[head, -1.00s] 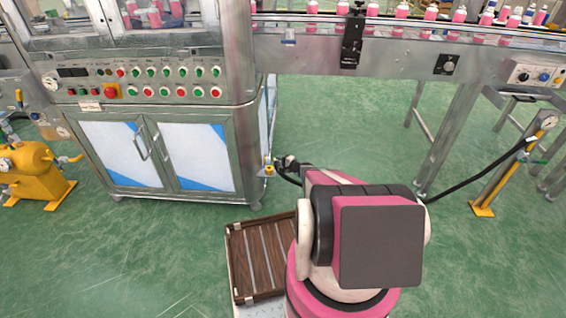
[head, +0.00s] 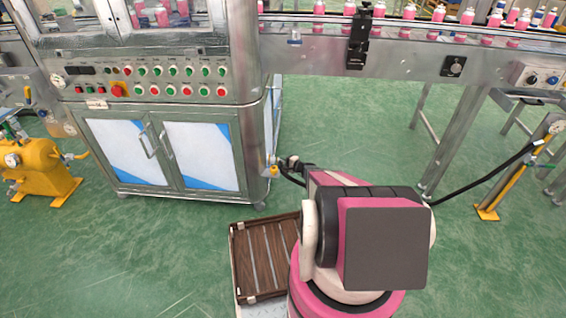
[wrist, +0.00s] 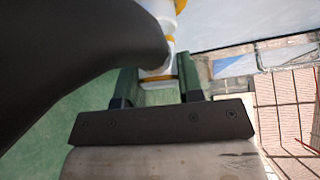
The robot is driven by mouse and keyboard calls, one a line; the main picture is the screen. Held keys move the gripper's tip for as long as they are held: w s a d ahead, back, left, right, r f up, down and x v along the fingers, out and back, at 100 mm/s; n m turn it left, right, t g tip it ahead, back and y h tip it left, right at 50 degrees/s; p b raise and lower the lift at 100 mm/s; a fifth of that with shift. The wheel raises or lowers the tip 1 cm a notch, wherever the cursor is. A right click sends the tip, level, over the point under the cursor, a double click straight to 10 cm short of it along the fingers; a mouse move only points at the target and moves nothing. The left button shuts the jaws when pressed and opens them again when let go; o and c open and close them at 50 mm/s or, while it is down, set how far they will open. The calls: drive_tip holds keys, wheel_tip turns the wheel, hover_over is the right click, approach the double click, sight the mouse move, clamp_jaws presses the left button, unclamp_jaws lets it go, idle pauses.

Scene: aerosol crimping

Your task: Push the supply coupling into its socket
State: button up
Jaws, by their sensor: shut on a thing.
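In the wrist view my gripper (wrist: 157,92) is shut on the supply coupling (wrist: 157,74), a pale metal piece with a yellow-gold band. The thick black supply hose (wrist: 75,50) covers the left and part of the coupling. Directly beyond lies a white fitting with yellow bands (wrist: 168,18), seemingly the socket. It lines up closely with the coupling; I cannot tell whether they are joined. In the head view the yellow-and-silver socket (head: 272,170) sits at the machine cabinet's lower right corner. My gripper (head: 287,163) is right beside it, small and dark, mostly hidden by my arm.
The hose (head: 482,180) runs right to a post with a gauge (head: 520,165). The machine cabinet (head: 245,150) stands left of my gripper. A brown slatted tray (head: 240,262) is low in front. Green floor is open beneath the conveyor (head: 410,55).

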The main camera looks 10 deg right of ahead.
drive_tip(key=shift+w+a, duration=0.25)
drive_tip(key=shift+a, duration=0.45)
idle(1.8)
